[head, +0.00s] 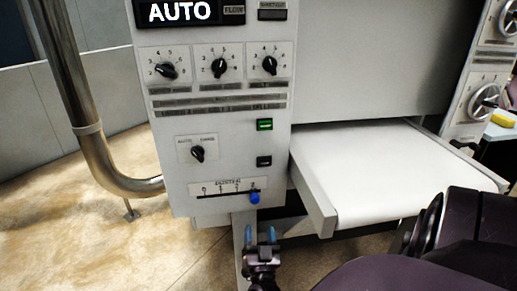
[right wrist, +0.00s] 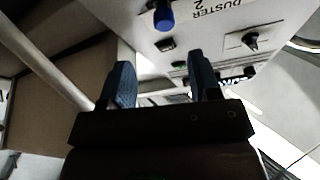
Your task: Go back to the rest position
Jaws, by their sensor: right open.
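My right gripper (head: 261,236) is open and empty, just below the lower edge of the control panel (head: 215,110) in the head view. Its two blue fingertips stand apart in the right wrist view (right wrist: 160,85), with the panel's underside edge and front beyond them. The blue slider knob (head: 254,197) sits at the right end of the duster scale, a little above the gripper and apart from it. The knob also shows in the right wrist view (right wrist: 163,17). My left gripper is not in view.
A white conveyor belt (head: 385,170) with a side rail (head: 312,195) lies right of the panel. A bent metal pipe (head: 85,120) stands at the left. Handwheels (head: 485,102) and a yellow object (head: 503,118) are at the far right.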

